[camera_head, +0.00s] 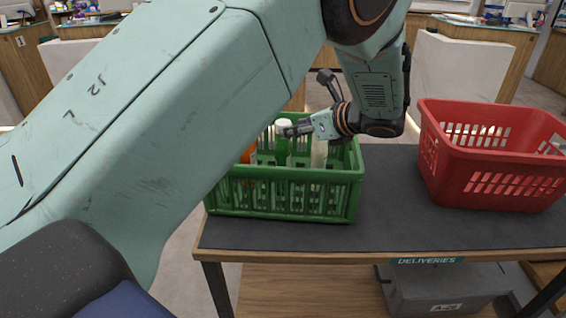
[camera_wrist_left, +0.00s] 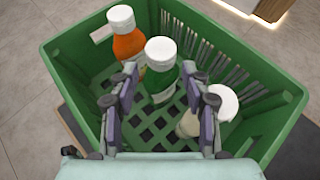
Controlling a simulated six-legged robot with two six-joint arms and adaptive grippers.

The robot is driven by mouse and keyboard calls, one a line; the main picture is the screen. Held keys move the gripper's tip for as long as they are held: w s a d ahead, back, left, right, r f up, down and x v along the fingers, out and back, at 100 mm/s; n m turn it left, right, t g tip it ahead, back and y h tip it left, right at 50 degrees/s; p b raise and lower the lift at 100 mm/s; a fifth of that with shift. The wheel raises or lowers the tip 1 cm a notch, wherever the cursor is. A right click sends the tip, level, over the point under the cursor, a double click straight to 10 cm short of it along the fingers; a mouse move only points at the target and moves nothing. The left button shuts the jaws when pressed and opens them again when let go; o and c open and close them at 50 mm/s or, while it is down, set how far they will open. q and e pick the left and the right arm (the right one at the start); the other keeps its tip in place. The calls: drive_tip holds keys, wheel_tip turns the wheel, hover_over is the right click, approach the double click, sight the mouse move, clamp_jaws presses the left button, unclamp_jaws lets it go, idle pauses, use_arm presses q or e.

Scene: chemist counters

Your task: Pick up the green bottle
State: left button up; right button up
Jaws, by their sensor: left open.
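The green bottle (camera_head: 282,143) with a white cap stands in the green crate (camera_head: 284,206). In the left wrist view the green bottle (camera_wrist_left: 160,72) stands upright near the crate's middle, just beyond my fingertips. My left gripper (camera_head: 290,131) reaches into the crate from the right, its tips close to the bottle's upper part. In the left wrist view my left gripper (camera_wrist_left: 159,84) is open, with the bottle in line with the gap between its fingers; I cannot tell whether they touch it. My right gripper is not in view.
An orange bottle (camera_wrist_left: 127,40) with a white cap stands left of the green one. A pale bottle with a white lid (camera_wrist_left: 223,102) stands to the right, close to my right-hand finger. A red basket (camera_head: 490,160) stands on the dark tabletop (camera_head: 395,225) at the right.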

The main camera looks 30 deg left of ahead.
sight(283, 155)
use_arm(q)
drive_tip(key=b+x, duration=0.3)
drive_tip(key=x, duration=0.1)
drive_tip(key=shift+w+a, duration=0.1)
clamp_jaws()
idle(0.5)
